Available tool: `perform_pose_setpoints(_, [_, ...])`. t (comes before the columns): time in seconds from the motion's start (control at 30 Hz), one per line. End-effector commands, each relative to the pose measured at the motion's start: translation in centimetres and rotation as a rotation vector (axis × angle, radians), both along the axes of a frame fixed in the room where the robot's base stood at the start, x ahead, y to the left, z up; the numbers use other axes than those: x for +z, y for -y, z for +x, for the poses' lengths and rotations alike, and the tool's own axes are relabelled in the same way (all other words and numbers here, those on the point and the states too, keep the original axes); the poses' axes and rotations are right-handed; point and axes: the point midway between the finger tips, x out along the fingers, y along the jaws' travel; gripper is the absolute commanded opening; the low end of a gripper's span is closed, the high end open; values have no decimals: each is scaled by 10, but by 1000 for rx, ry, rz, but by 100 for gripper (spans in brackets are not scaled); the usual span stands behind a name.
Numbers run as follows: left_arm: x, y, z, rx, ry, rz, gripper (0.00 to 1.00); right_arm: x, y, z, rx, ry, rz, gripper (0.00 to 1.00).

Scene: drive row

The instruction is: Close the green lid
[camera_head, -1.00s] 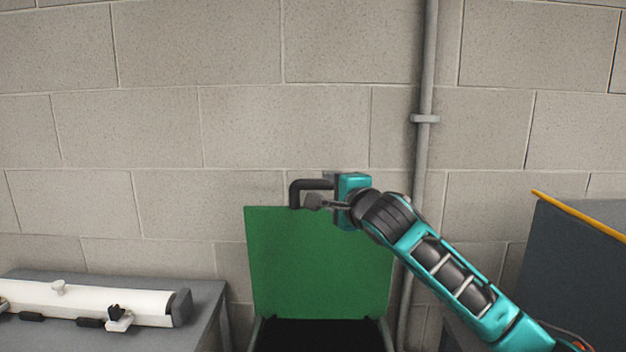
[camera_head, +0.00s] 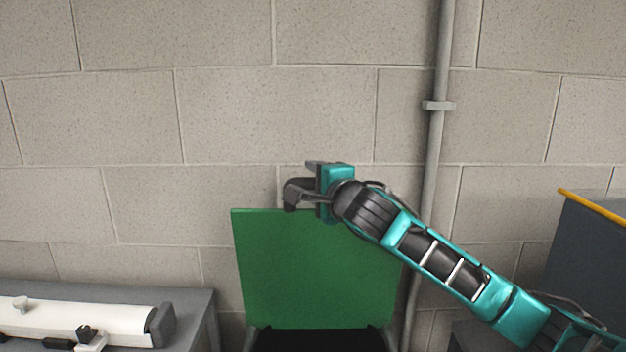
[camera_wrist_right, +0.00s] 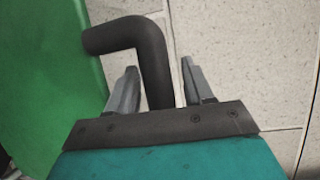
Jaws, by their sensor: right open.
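The green lid (camera_head: 315,270) stands open, nearly upright against the block wall, above a dark bin opening (camera_head: 320,341). A black bent handle (camera_head: 291,194) sticks up from its top edge; in the right wrist view the handle (camera_wrist_right: 150,60) leaves the green lid (camera_wrist_right: 45,80) and bends down between my fingers. My right gripper (camera_head: 306,183) is at the lid's top edge. In the right wrist view the gripper (camera_wrist_right: 158,82) is open, one finger on each side of the handle's bar, with a visible gap on the right side. My left gripper is not in view.
A grey bench (camera_head: 198,305) with a white roll-like device (camera_head: 80,320) stands at the left. A dark grey box with a yellow edge (camera_head: 592,206) stands at the right. A vertical pipe (camera_head: 433,150) runs up the wall behind my right arm.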

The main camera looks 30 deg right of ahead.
Motion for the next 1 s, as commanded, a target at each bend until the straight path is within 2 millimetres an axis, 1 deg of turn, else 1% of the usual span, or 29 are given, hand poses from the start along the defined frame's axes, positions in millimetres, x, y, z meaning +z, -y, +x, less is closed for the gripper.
perform_pose_setpoints(0.23, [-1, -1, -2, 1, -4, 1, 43, 0, 0, 0, 0, 0, 0, 52])
perform_pose_setpoints(0.77, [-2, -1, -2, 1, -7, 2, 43, 0, 0, 0, 0, 0, 0, 1])
perform_pose_setpoints(1.0, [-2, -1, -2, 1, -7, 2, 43, 0, 0, 0, 0, 0, 0, 0])
